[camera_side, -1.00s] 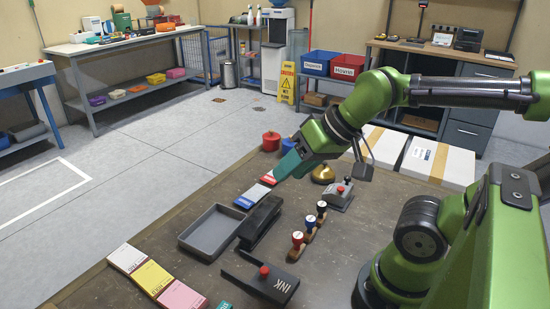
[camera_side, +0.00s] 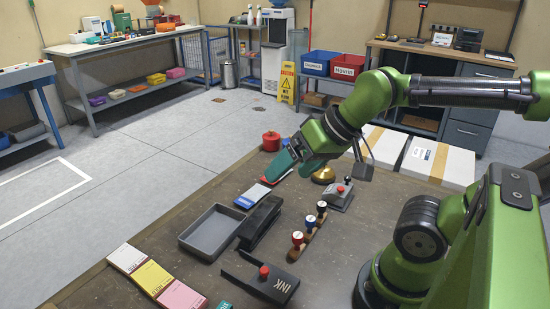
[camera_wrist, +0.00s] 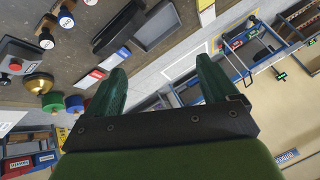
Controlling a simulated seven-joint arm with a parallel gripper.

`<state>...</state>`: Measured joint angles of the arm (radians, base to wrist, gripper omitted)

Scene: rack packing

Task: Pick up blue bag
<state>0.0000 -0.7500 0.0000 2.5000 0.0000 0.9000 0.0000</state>
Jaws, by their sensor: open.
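I cannot make out a clear blue bag in either view. A blue-and-white flat packet (camera_side: 251,197) lies on the bench beside a grey tray; it also shows in the wrist view (camera_wrist: 122,53). A round blue pot (camera_wrist: 74,102) stands near a green pot in the wrist view, mostly hidden behind my gripper in the side view. My gripper (camera_side: 292,172) hangs above the bench's far part, over a red-and-white packet. Its teal fingers are spread with nothing between them in the wrist view (camera_wrist: 162,68).
The grey tray (camera_side: 208,234) is empty, with a black stapler-like tool (camera_side: 260,222) beside it. Stamps (camera_side: 298,238), a brass bell (camera_side: 323,175), a red pot (camera_side: 270,141) and an ink pad (camera_side: 272,284) stand around. Coloured packets (camera_side: 153,277) lie at front left.

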